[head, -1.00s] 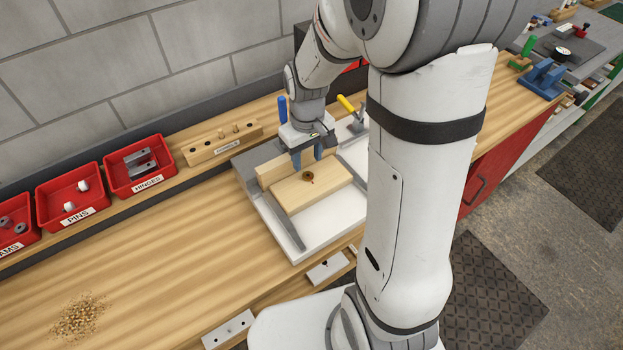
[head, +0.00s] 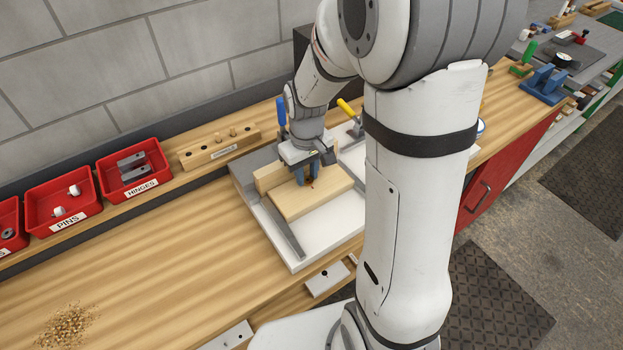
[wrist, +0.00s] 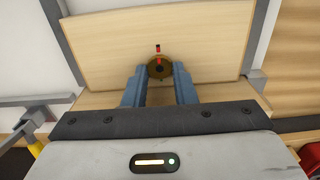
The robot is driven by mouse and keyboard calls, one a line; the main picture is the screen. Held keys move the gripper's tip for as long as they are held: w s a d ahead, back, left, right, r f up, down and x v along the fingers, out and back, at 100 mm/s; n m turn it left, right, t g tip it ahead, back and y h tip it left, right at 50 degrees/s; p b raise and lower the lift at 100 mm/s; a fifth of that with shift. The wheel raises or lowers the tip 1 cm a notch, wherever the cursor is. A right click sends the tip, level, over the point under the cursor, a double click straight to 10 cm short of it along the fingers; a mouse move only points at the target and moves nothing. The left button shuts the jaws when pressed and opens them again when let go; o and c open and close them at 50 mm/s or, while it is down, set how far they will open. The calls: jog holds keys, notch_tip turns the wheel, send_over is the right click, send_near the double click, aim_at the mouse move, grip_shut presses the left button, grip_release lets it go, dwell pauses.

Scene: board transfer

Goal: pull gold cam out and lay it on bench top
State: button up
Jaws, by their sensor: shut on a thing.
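The gold cam (wrist: 159,70) is a small round disc with a dark centre and a red and black mark, seen in the wrist view at the near part of a pale wooden board (wrist: 205,35). My gripper (wrist: 160,72) has its two blue fingers closed on the sides of the cam. In the head view my gripper (head: 308,182) reaches down to the board (head: 310,203), and its fingers mostly hide the cam. I cannot tell whether the cam is still seated in the board. The bench top (head: 150,260) is bare wood to the left of the white fixture (head: 300,265).
Red bins marked PINS (head: 62,205) and HINGES (head: 134,175) stand along the back ledge, with a wooden peg block (head: 215,150) beside them. A pile of shavings (head: 68,325) lies front left. A yellow-handled clamp (head: 348,108) is behind the fixture.

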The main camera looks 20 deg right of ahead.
aim_at(308, 180)
jog(key=shift+c, duration=1.2)
jog(key=shift+r, duration=0.2)
jog(key=shift+s+r+p, duration=0.2)
jog(key=shift+r+p, duration=0.45)
jog(key=shift+r, duration=0.25)
jog(key=shift+r, duration=0.1)
jog(key=shift+r+p, duration=1.85)
jog(key=shift+r, duration=0.4)
